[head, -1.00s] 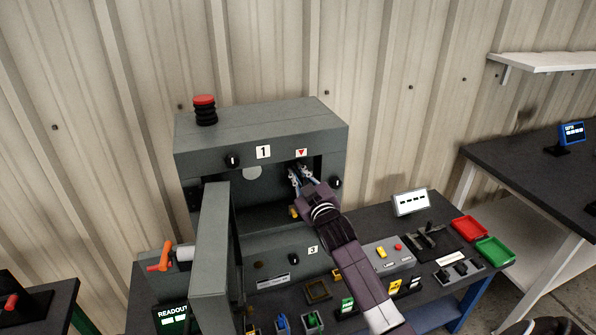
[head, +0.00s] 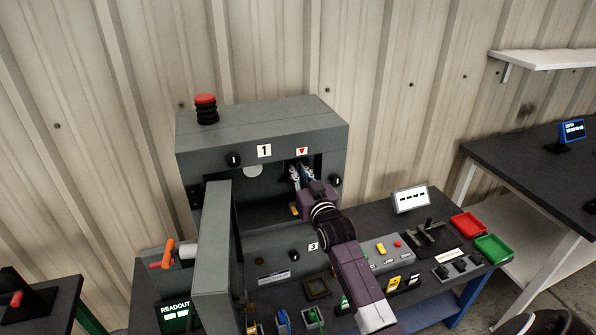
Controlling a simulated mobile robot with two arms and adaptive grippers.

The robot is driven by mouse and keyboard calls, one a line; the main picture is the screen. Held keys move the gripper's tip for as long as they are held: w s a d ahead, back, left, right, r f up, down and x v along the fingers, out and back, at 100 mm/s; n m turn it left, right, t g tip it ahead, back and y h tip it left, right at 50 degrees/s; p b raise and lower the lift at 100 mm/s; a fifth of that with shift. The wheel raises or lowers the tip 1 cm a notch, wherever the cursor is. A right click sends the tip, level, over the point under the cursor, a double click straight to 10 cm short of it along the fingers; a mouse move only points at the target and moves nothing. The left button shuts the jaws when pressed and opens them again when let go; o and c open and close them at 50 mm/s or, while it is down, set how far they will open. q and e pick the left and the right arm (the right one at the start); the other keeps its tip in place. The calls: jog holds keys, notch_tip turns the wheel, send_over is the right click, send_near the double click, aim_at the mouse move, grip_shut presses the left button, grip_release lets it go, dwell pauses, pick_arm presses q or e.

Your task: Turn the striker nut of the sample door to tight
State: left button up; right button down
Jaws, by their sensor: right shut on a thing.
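The grey enclosure (head: 235,133) stands on the table with its sample door (head: 213,255) swung open toward me. My right gripper (head: 301,173) reaches into the opening at its upper right, just below the red triangle mark (head: 302,151). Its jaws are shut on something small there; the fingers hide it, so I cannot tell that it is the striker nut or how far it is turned. My left gripper is not in view.
A red tray (head: 468,225) and a green tray (head: 494,248) lie on the right of the table. The open door blocks the left front of the enclosure. Small parts crowd the front edge.

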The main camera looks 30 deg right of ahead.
jog(key=shift+f, duration=0.15)
jog(key=c, duration=2)
grip_release()
jog(key=shift+c, duration=0.2)
jog(key=v, duration=1.2)
